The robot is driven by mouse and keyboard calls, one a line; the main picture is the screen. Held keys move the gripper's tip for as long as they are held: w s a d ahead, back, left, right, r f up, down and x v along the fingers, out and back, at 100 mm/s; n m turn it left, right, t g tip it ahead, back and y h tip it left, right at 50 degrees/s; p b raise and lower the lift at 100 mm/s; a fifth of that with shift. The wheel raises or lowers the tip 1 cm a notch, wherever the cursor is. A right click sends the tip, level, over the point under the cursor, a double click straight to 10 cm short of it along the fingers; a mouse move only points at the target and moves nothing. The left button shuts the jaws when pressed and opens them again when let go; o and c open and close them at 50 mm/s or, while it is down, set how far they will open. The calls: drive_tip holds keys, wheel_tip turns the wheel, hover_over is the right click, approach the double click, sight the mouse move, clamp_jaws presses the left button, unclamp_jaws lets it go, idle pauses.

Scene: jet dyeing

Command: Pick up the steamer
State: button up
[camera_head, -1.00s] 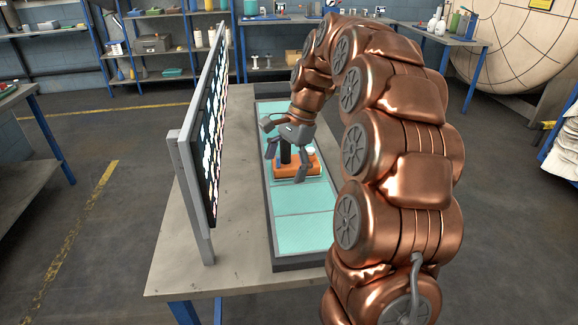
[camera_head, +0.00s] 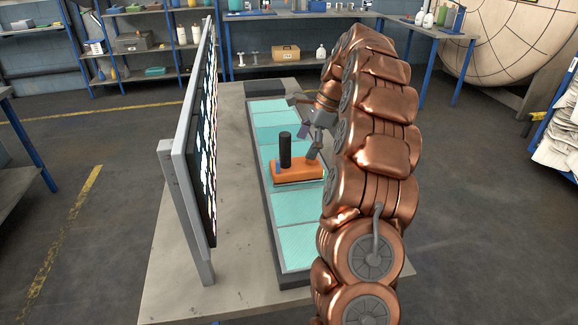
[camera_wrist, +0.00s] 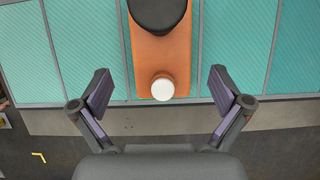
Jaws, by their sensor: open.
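The steamer has an orange body (camera_head: 291,171) with an upright black cylindrical handle (camera_head: 285,150). It sits on a teal panel in the dark-framed tray (camera_head: 291,262) on the table. In the wrist view the orange body (camera_wrist: 160,58) shows with a white round cap (camera_wrist: 162,88) at its near end and the black handle top (camera_wrist: 157,12) at the upper edge. My gripper (camera_head: 304,128) is open, above and to the right of the steamer. In the wrist view my open fingers (camera_wrist: 160,88) stand on either side of the white cap, apart from it, with nothing between them gripped.
An upright board with a colourful pattern (camera_head: 203,140) stands on the table (camera_head: 180,262) left of the tray. Bare tabletop lies between them. Shelves (camera_head: 140,50) and a back bench (camera_head: 290,15) with bottles and boxes line the wall. Open floor surrounds the table.

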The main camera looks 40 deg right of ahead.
sight(295, 164)
drive_tip(key=shift+a+x, duration=0.15)
drive_tip(key=shift+x, duration=0.55)
drive_tip(key=shift+a+x, duration=0.15)
drive_tip(key=shift+x, duration=0.5)
drive_tip(key=shift+p+x, duration=0.6)
drive_tip(key=shift+x, duration=1.8)
drive_tip(key=shift+w+d, duration=0.1)
drive_tip(key=shift+w, duration=0.05)
drive_tip(key=shift+c, duration=0.2)
drive_tip(key=c, duration=1.5)
